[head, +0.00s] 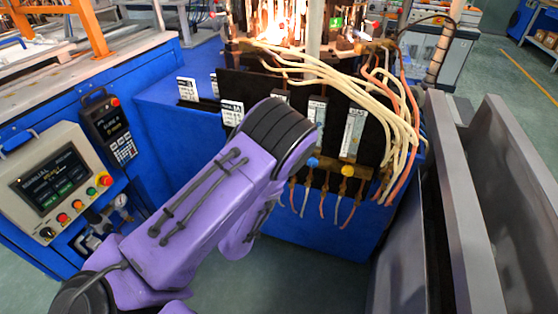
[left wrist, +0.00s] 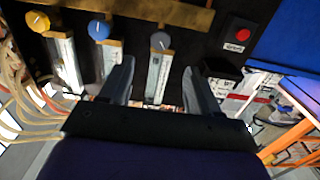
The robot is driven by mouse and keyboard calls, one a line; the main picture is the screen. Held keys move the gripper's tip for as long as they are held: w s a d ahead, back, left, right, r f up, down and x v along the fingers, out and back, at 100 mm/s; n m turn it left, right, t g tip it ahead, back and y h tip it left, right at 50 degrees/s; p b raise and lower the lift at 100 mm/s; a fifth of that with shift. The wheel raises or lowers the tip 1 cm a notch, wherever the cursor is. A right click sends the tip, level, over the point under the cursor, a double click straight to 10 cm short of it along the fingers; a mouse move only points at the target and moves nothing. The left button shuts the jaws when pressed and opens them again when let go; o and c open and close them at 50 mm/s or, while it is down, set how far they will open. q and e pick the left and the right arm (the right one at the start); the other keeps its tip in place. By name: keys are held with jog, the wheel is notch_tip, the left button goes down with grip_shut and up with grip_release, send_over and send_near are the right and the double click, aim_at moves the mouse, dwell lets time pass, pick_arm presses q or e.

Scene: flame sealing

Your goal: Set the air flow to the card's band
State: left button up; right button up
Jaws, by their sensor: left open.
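A black panel holds upright flow meters with knobs below. The blue knob (head: 312,162) and yellow knob (head: 347,170) show in the head view, under their tubes. In the left wrist view the panel appears inverted, with a yellow knob (left wrist: 37,21), blue knob (left wrist: 99,30) and grey knob (left wrist: 160,40). My left gripper (left wrist: 158,66) is open and empty, its fingers on either side of the grey knob's meter tube (left wrist: 158,78), apart from the knob. In the head view my arm hides this gripper and the grey knob. White cards (head: 232,112) stand by the panel; their print is unreadable.
A red button (left wrist: 240,34) is beside the grey knob. Pale and orange hoses (head: 400,110) hang over the panel's right side. A control box (head: 55,185) and handheld pendant (head: 108,128) are at left. Grey metal walls (head: 460,210) stand at right.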

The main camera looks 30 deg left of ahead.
pick_arm(q)
jog(key=p+x, duration=0.1)
jog(key=x, duration=0.9)
jog(key=shift+w+r, duration=0.25)
jog(key=shift+w, duration=0.15)
jog(key=shift+a, duration=0.1)
jog(key=c, duration=1)
